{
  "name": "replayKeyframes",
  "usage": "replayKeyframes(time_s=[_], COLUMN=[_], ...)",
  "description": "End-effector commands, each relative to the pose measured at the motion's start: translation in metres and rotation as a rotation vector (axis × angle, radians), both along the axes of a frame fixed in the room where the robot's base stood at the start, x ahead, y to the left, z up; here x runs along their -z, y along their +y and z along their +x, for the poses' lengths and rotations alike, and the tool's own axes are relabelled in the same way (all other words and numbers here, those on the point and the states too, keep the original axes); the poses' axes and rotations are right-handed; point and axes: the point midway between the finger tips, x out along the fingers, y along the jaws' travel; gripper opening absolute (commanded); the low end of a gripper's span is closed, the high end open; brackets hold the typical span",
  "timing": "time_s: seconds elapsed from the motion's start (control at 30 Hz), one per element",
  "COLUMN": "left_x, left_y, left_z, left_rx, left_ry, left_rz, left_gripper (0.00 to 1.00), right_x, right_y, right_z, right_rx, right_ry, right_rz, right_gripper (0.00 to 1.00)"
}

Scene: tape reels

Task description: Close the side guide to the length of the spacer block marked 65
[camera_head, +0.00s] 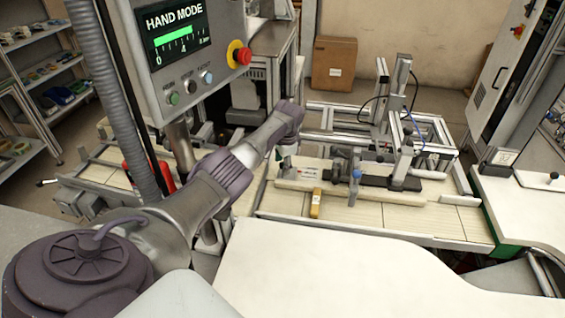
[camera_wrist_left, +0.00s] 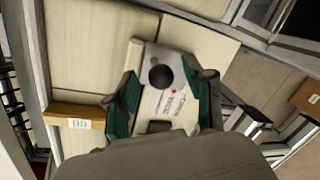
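A plate with a black knob (camera_wrist_left: 161,76), a red dot and small print lies between the fingers of my left gripper (camera_wrist_left: 165,98) in the left wrist view. The dark green fingers are spread wide, one on each side; I cannot see them pressing on it. In the head view my left gripper (camera_head: 284,160) reaches down at the left end of the pale guide bar (camera_head: 405,197). A yellow spacer block (camera_head: 316,205) lies in front of that bar. It also shows in the left wrist view (camera_wrist_left: 62,112), with a white label too small to read surely. My right gripper is out of view.
A metal frame with an upright post (camera_head: 399,120) and cables stands behind the bar. A lever with a blue top (camera_head: 355,182) stands at the bar. A control panel (camera_head: 190,50) hangs at upper left. The white table (camera_head: 370,265) in front is clear.

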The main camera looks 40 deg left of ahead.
Motion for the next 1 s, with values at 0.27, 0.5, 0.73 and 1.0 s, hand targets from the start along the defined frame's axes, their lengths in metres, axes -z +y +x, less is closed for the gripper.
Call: replayKeyframes(time_s=[0.27,0.5,0.73,1.0], left_x=[-0.002,-0.032,-0.083,-0.115], left_y=[0.000,-0.005,-0.014,-0.020], left_z=[0.000,-0.002,-0.006,-0.010], left_rx=[0.001,0.003,0.002,-0.001], left_ry=[-0.002,-0.005,-0.005,-0.002], left_rz=[-0.001,0.002,0.002,0.000], left_gripper=[0.53,0.53,0.53,0.53], right_x=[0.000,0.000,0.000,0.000], right_y=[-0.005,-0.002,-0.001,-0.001], right_z=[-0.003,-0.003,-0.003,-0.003], right_rx=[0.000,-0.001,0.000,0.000], right_ry=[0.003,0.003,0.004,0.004], right_rz=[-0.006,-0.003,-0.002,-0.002], right_gripper=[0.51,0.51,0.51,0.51])
